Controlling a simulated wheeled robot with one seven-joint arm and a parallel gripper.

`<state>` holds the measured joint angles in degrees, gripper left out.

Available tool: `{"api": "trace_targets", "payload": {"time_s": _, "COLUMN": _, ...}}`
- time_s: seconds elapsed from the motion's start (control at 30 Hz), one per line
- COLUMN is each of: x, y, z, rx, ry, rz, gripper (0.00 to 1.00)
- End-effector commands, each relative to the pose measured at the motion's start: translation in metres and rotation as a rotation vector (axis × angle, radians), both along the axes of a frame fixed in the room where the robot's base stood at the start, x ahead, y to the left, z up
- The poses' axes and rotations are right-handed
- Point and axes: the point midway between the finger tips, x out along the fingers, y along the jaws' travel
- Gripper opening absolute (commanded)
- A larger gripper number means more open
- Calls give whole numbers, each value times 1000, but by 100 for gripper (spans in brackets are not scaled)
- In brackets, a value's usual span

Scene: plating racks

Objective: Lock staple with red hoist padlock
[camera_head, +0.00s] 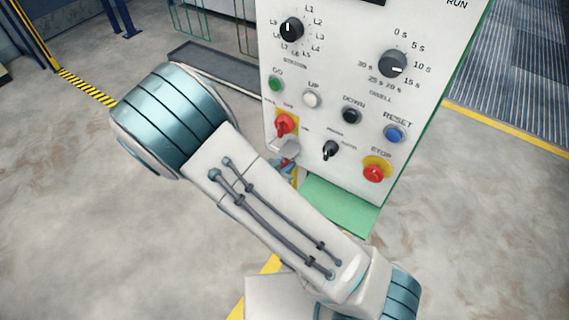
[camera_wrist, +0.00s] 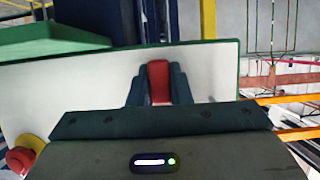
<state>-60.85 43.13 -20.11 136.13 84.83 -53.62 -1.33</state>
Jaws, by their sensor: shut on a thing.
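The red padlock (camera_wrist: 159,82) shows in the wrist view as a red block between the dark fingers of my gripper (camera_wrist: 158,88), which is shut on it. The padlock is in front of the white panel face; I cannot tell whether it touches it. Its shackle is not discernible. In the head view my gripper (camera_head: 287,163) is mostly hidden behind my arm, at the panel's lower left edge, below the red hoist switch (camera_head: 284,124) on its yellow plate. The staple cannot be made out in either view.
The white control panel (camera_head: 340,90) carries several knobs and buttons, including a red stop button (camera_head: 376,173), also in the wrist view (camera_wrist: 20,160). A green ledge (camera_head: 340,207) lies below the panel. Open concrete floor (camera_head: 90,220) is to the left.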

Motion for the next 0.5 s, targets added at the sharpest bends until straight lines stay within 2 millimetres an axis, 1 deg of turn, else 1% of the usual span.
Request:
{"api": "trace_targets", "payload": {"time_s": 0.37, "x": 0, "y": 0, "z": -3, "rx": 0, "ry": 0, "rz": 0, "gripper": 0}}
{"api": "trace_targets", "payload": {"time_s": 0.4, "x": 0, "y": 0, "z": -3, "rx": 0, "ry": 0, "rz": 0, "gripper": 29}}
{"api": "trace_targets", "payload": {"time_s": 0.43, "x": 0, "y": 0, "z": -3, "rx": 0, "ry": 0, "rz": 0, "gripper": 37}}
{"api": "trace_targets", "payload": {"time_s": 0.47, "x": 0, "y": 0, "z": -3, "rx": 0, "ry": 0, "rz": 0, "gripper": 43}}
{"api": "trace_targets", "payload": {"time_s": 0.5, "x": 0, "y": 0, "z": -3, "rx": 0, "ry": 0, "rz": 0, "gripper": 43}}
